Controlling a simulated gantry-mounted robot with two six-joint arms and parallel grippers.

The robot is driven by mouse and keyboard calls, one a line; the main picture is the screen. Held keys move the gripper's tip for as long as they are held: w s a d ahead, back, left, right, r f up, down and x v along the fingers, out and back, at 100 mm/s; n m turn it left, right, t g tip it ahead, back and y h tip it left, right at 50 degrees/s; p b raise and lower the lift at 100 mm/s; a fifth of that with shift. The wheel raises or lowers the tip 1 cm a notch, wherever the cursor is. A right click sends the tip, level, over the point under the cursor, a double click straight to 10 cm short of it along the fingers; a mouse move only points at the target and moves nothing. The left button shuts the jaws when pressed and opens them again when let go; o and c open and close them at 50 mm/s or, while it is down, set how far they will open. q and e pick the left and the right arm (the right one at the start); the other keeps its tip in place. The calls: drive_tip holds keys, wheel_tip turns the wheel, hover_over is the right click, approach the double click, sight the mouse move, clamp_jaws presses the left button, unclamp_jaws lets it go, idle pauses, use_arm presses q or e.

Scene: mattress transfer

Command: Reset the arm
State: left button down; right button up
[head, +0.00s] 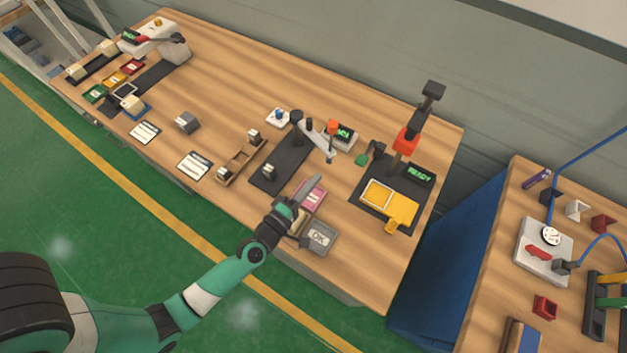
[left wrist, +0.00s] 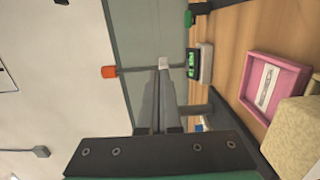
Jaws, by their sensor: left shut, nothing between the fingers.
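My left arm, green and white, comes in from the lower left in the head view. My left gripper (head: 317,181) is over the front edge of the long wooden table, beside a pink tray (head: 316,195). Its fingers are shut together with nothing between them. The shut fingers also show in the left wrist view (left wrist: 162,68), where the pink tray (left wrist: 274,86) lies to the right with a pale label inside. A beige block (left wrist: 296,125) is next to that tray. My right gripper is not in view.
A grey tray marked OK (head: 319,237) lies close to my gripper. A dark station with an upright post (head: 297,135), a READY display (head: 342,135) and a yellow fixture (head: 402,208) stand nearby. A second table (head: 487,283) is at right, past a blue side.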

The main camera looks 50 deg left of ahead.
use_arm(q)
drive_tip(key=shift+s+d+f, duration=0.1)
drive_tip(key=shift+s+d, duration=0.3)
drive_tip(key=shift+d, duration=0.45)
